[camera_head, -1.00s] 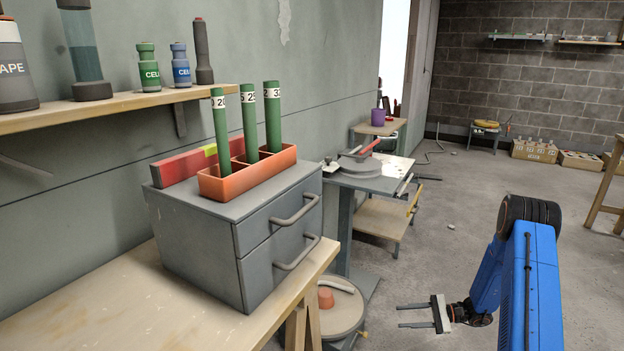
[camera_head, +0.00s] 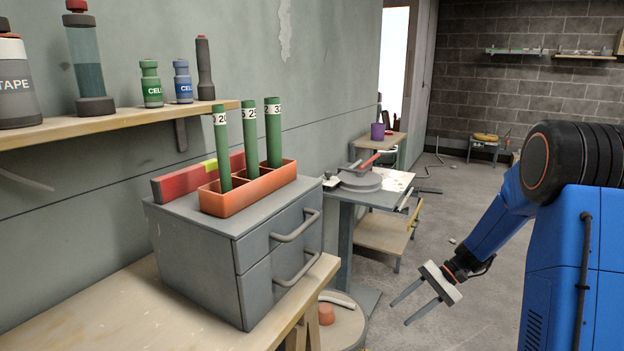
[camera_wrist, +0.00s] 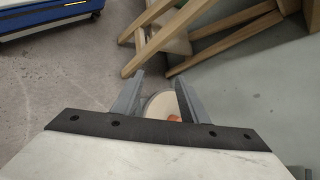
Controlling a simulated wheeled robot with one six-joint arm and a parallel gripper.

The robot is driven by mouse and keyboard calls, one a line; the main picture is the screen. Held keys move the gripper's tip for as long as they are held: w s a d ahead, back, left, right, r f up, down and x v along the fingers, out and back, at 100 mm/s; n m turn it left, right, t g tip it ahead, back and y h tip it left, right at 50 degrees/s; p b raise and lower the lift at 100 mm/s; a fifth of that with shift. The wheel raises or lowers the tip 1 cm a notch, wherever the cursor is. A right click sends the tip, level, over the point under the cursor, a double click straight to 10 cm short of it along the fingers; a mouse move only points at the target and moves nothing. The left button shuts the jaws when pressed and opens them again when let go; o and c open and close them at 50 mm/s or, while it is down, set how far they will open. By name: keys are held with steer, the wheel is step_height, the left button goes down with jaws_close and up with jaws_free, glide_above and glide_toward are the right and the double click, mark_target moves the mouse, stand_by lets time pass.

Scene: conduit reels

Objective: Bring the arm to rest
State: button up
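My blue arm reaches in from the right in the head view. My gripper (camera_head: 406,304) is open and empty, its two grey fingers spread and pointing down and left over the floor. It is to the right of the wooden bench and apart from it. In the wrist view my gripper (camera_wrist: 157,98) also shows open, with a round pale disc (camera_wrist: 160,104) and part of an orange piece seen between and beyond the fingers.
A grey drawer cabinet (camera_head: 200,246) stands on the wooden bench (camera_head: 120,318), bearing an orange holder (camera_head: 245,195) with three green tubes. A pedestal stand with a bender (camera_head: 362,180) is behind. A wall shelf (camera_head: 120,118) holds bottles. Open floor lies right of the bench.

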steer(key=s+a+r+n+t+h, duration=0.15)
steer(key=s+r+n+h, duration=0.3)
steer(key=s+r, duration=0.9)
steer(key=s+d+r+n+t+h, duration=0.1)
steer(key=s+r+t+h, duration=0.1)
steer(key=s, duration=0.6)
steer(key=s+d+r+n+t+h, duration=0.1)
steer(key=s+d+r+t+h, duration=0.1)
steer(key=s, duration=0.6)
steer(key=shift+s+t+h, duration=0.35)
steer(key=shift+t+h, duration=0.3)
steer(key=shift+h, duration=0.1)
steer(key=shift+n, duration=0.25)
